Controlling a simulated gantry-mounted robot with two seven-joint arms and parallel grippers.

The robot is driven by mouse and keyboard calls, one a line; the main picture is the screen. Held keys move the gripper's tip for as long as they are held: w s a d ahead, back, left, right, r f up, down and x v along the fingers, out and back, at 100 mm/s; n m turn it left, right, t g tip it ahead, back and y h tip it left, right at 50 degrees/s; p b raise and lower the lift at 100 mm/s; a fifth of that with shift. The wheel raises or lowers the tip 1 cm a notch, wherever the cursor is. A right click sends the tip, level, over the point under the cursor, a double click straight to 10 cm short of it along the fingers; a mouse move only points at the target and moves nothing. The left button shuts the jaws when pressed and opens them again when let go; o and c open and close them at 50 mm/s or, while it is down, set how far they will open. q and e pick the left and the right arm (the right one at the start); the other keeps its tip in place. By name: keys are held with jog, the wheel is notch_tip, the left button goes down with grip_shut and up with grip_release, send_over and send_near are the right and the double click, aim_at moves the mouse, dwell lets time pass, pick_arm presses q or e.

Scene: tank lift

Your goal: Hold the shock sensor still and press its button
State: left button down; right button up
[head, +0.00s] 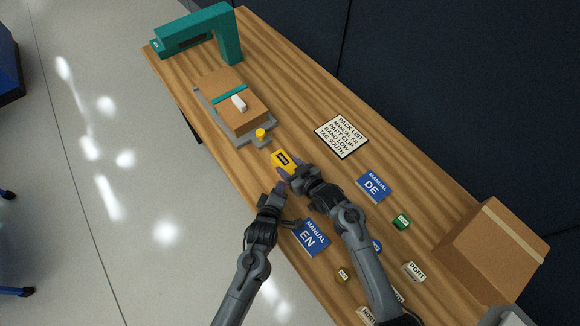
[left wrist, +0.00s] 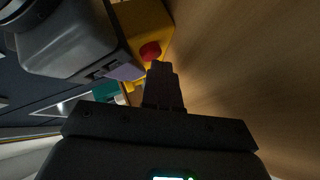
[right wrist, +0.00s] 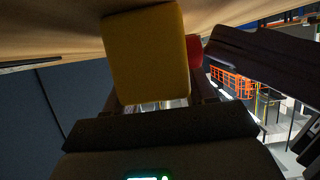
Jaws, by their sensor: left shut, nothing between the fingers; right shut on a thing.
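The shock sensor (head: 284,160) is a yellow box with a dark label, on the table by my right gripper (head: 291,172). That gripper is shut on it. The yellow body fills the middle of the right wrist view (right wrist: 147,55). Its red button (left wrist: 150,51) faces my left gripper in the left wrist view, and also shows at the box's side in the right wrist view (right wrist: 195,52). My left gripper (head: 281,187) is shut and empty, its fingertips (left wrist: 160,68) right at the button. I cannot tell whether they touch it.
A grey tray (head: 262,143) with a brown carton (head: 228,90) lies up-left, a yellow knob (head: 260,133) at its corner. A teal frame (head: 229,38) stands at the far end. A pack list (head: 342,137), blue manuals (head: 374,185) (head: 311,236) and small tags surround my arms.

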pick_arm(q)
jog(key=shift+w+d+r, duration=0.15)
jog(key=shift+w+d, duration=0.05)
jog(key=shift+d, duration=0.35)
dwell(0.5)
jog(key=shift+s+a, duration=0.5)
jog(key=shift+a, duration=0.1)
jog(key=shift+s+a, duration=0.2)
jog(key=shift+a, duration=0.25)
jog(key=shift+s+a, duration=0.25)
jog(key=shift+a, duration=0.1)
jog(key=shift+s+a, duration=0.75)
jog(key=shift+a, duration=0.3)
jog(key=shift+s+a, duration=0.75)
jog(key=shift+a, duration=0.3)
